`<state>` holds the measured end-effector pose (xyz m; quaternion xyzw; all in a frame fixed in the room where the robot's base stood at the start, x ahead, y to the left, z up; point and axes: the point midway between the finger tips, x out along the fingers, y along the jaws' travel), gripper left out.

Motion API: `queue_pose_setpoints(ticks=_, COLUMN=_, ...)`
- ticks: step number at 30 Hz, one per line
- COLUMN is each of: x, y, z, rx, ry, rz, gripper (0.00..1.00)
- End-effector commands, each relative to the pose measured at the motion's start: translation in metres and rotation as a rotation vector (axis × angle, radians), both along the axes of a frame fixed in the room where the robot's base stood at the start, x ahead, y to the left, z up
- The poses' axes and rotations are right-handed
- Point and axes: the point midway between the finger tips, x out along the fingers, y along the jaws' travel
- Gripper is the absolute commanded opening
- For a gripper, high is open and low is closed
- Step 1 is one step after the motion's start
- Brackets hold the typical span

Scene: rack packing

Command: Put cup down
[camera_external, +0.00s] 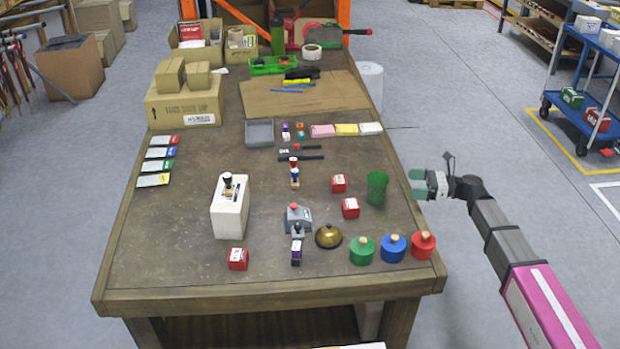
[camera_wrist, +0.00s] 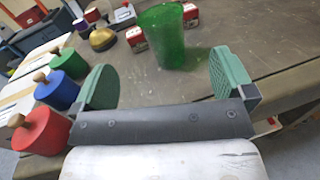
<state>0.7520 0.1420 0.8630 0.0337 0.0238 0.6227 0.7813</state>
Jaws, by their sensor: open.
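A green translucent cup (camera_external: 376,188) stands upright on the workbench (camera_external: 230,278) near its right edge. It also shows in the wrist view (camera_wrist: 161,38), at the top middle, beyond my gripper and between the directions of its two fingers. My gripper (camera_external: 420,184) is just off the right edge of the bench, to the right of the cup and apart from it. In the wrist view my gripper's (camera_wrist: 160,85) two green pads are wide apart with nothing between them.
Green (camera_external: 362,250), blue (camera_external: 393,247) and red (camera_external: 423,245) knobbed containers stand at the bench's front right corner. A brass bell (camera_external: 328,236) and red boxes (camera_external: 350,208) are left of the cup. A white box (camera_external: 230,208) stands farther left. Bare bench lies around the cup.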

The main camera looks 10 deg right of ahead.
Motion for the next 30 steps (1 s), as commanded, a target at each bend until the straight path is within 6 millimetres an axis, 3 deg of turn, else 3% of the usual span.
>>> queue_pose_setpoints(ticks=5, x=-0.003, y=0.005, z=0.005, rx=-0.039, ry=0.005, rz=-0.006, gripper=1.0)
queue_pose_setpoints(ticks=12, x=-0.012, y=0.025, z=0.029, rx=-0.269, ry=0.036, rz=-0.077, gripper=1.0)
queue_pose_setpoints(ticks=18, x=-0.014, y=0.029, z=0.043, rx=-0.389, ry=0.043, rz=-0.142, gripper=1.0)
queue_pose_setpoints(ticks=23, x=-0.01, y=0.037, z=0.041, rx=-0.406, ry=0.044, rz=-0.149, gripper=1.0)
queue_pose_setpoints(ticks=30, x=0.003, y=0.066, z=0.027, rx=-0.405, ry=0.044, rz=-0.147, gripper=1.0)
